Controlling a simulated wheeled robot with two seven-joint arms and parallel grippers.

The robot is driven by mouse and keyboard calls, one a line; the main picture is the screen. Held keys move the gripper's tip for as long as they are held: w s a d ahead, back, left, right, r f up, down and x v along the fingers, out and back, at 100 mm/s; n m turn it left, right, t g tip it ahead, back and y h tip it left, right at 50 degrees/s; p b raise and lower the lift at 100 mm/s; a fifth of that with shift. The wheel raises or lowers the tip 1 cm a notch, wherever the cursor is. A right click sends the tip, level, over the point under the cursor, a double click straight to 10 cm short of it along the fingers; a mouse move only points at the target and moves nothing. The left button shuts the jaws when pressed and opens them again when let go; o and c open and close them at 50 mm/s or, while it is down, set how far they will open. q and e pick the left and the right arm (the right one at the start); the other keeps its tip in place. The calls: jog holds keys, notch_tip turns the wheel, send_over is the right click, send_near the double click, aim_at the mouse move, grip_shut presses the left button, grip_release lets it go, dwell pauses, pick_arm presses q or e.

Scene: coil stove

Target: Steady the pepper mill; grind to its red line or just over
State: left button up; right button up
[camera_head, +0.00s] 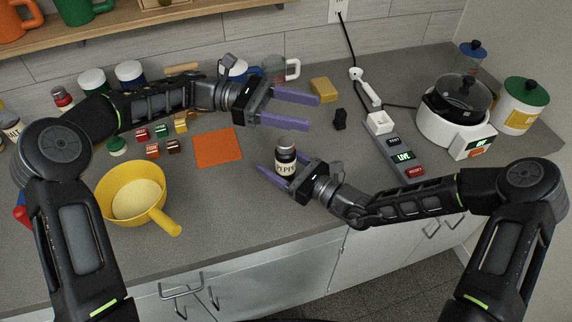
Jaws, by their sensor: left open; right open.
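The pepper mill (286,163), a small jar with a dark top and a pale label with dark lettering, stands upright near the counter's front edge. My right gripper (268,170) is open, with its purple fingers low around the mill; I cannot tell whether they touch it. My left gripper (312,111) is open and empty behind the mill, a little to its right and above the counter. Its fingers point right. No red line can be made out on the mill at this size.
An orange mat (217,148) and a yellow pan (133,192) lie to the left. A power strip (403,155) with a lit display and a white cooker (452,121) are at the right. Small coloured blocks (160,131) sit behind the pan.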

jog(key=v, duration=1.2)
dwell(0.3)
